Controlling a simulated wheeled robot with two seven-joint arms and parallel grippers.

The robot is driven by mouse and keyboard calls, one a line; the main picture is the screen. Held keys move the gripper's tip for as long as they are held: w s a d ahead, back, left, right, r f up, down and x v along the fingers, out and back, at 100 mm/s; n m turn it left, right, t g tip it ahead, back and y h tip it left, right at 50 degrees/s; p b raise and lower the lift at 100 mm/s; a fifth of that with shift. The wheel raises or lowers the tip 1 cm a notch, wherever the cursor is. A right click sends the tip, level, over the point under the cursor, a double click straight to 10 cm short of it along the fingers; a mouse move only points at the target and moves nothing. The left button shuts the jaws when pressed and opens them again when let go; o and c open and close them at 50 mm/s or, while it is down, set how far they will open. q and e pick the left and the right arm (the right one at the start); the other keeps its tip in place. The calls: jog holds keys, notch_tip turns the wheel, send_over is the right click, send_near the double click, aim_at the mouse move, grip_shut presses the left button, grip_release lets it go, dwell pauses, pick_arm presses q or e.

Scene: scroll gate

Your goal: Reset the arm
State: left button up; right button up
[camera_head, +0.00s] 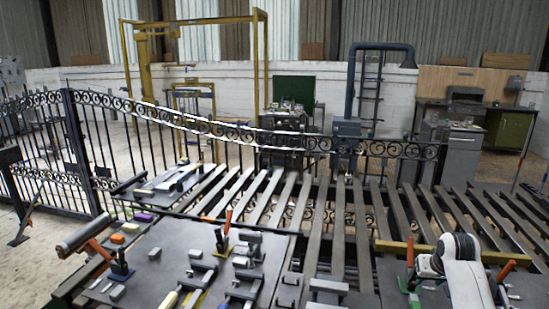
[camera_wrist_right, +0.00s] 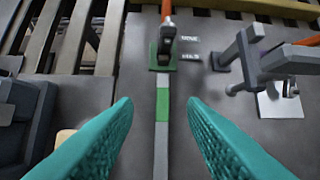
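My white right arm (camera_head: 464,272) reaches in at the lower right of the head view, over the dark worktable. Its fingers cannot be made out there. In the right wrist view, my right gripper (camera_wrist_right: 162,112) has two teal fingers spread wide apart with nothing held between them. Below and between them runs a narrow grey bar (camera_wrist_right: 162,135) with a green band, lying on the table plate. A toggle clamp (camera_wrist_right: 166,40) with an orange handle on a green base stands just beyond the bar. My left gripper does not show in either view.
The worktable plate (camera_head: 150,285) carries several clamps and small blocks. Another clamp (camera_wrist_right: 270,70) stands right of the gripper, and a dark fixture (camera_wrist_right: 22,120) is at its left. Slatted metal beams (camera_head: 340,215) lie behind, and a black scroll gate (camera_head: 130,130) crosses the back.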

jog(key=s+a+f+n+g, duration=0.1)
jog(key=s+a+f+n, duration=0.1)
jog(key=s+a+f, duration=0.6)
jog(key=s+a+f+n, duration=0.1)
jog(key=s+a+f, duration=0.35)
jog(key=s, duration=0.65)
jog(key=s+a+r+n+y, duration=0.1)
jog(key=s+a, duration=0.3)
jog(key=s, duration=0.6)
jog(key=s+a+y, duration=0.1)
jog(key=s+a, duration=0.3)
jog(key=s, duration=0.6)
notch_tip(320, 180, down, 29)
jog(key=s+g+b, duration=0.2)
jog(key=s+d+f+g, duration=0.1)
jog(key=s+d+f, duration=0.2)
jog(key=s+f, duration=1.2)
jog(key=shift+s+d+f+n+b, duration=0.15)
jog(key=shift+s+f+n+b, duration=0.1)
jog(key=shift+s+n+b, duration=0.15)
